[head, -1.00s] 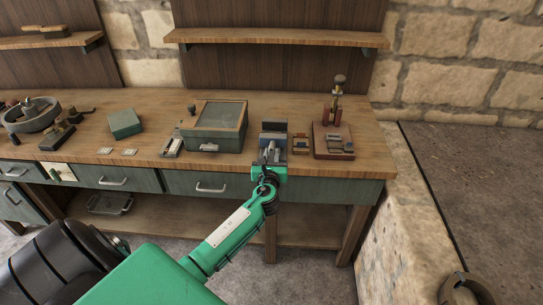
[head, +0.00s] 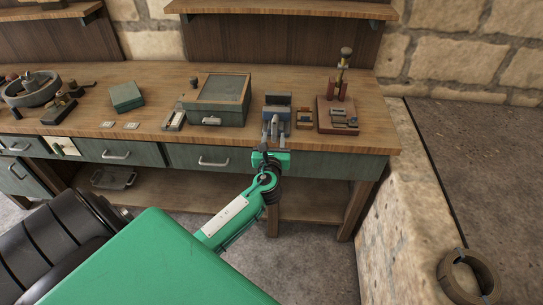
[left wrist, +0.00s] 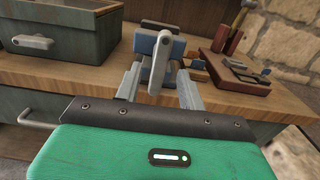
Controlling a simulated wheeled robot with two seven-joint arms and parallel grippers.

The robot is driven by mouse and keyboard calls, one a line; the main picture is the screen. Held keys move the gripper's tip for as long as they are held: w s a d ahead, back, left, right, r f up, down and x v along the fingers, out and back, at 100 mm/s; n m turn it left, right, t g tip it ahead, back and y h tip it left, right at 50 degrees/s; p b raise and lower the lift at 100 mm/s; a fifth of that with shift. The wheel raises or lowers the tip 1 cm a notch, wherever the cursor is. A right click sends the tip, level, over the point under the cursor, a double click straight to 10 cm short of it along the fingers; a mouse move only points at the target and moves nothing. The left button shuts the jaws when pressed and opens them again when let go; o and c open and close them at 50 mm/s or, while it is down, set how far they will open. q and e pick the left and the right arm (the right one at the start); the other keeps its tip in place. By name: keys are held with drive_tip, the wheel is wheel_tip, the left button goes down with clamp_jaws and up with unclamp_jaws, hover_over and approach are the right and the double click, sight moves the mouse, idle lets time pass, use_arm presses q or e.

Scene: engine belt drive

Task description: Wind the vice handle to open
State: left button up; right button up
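The vice (head: 278,100) is a blue block with grey metal parts near the front edge of the wooden bench. It also shows in the left wrist view (left wrist: 147,44). Its grey handle (left wrist: 160,62) hangs at the front, tilted slightly, with a round knob on top. My left gripper (head: 272,128) reaches up to the bench front from below. In the left wrist view its two grey fingers (left wrist: 159,84) are apart, one on each side of the handle's lower end, with gaps visible. Whether the handle is fully between the fingertips in depth is unclear. My right gripper is not in view.
A green glass-topped box (head: 217,100) stands left of the vice. A small wooden block (head: 304,118) and a reddish stand (head: 337,115) are close on its right. Drawers (head: 213,158) with handles line the bench front below. A stone wall (head: 445,55) stands behind.

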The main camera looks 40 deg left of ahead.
use_arm(q)
drive_tip(key=b+v, duration=0.1)
drive_tip(key=v, duration=0.7)
drive_tip(key=shift+s, duration=0.15)
drive_tip(key=shift+d, duration=0.1)
drive_tip(key=s+d+f+n+g+h, duration=0.1)
drive_tip(key=s+f+n+g+h, duration=0.15)
drive_tip(key=f, duration=0.95)
drive_tip(key=s+d+f+n+g+h, duration=0.1)
drive_tip(key=f+n+g, duration=0.15)
drive_tip(key=f, duration=1.05)
drive_tip(key=s+d+f+n+g+h, duration=0.1)
drive_tip(key=s+f+n+g, duration=0.15)
drive_tip(key=s+f, duration=0.4)
drive_tip(key=s+d+f+n+g+h, duration=0.1)
drive_tip(key=s+d+f+n+h, duration=0.2)
drive_tip(key=f, duration=0.6)
drive_tip(key=s+d+f+n+g, duration=0.1)
drive_tip(key=s+f+n, duration=0.4)
drive_tip(key=s, duration=0.6)
drive_tip(key=s+d+f+n+g+h, duration=0.1)
drive_tip(key=s+d+f+n+g, duration=0.1)
drive_tip(key=s+f+n, duration=0.4)
drive_tip(key=s+d+f+n+g, duration=0.1)
drive_tip(key=s+f+n+g, duration=0.2)
drive_tip(key=s, duration=1.3)
wheel_tip(320, 180, down, 5)
drive_tip(key=shift+s+d+f+n+h, duration=0.25)
drive_tip(key=shift+n+h, duration=0.1)
drive_tip(key=shift+n, duration=0.9)
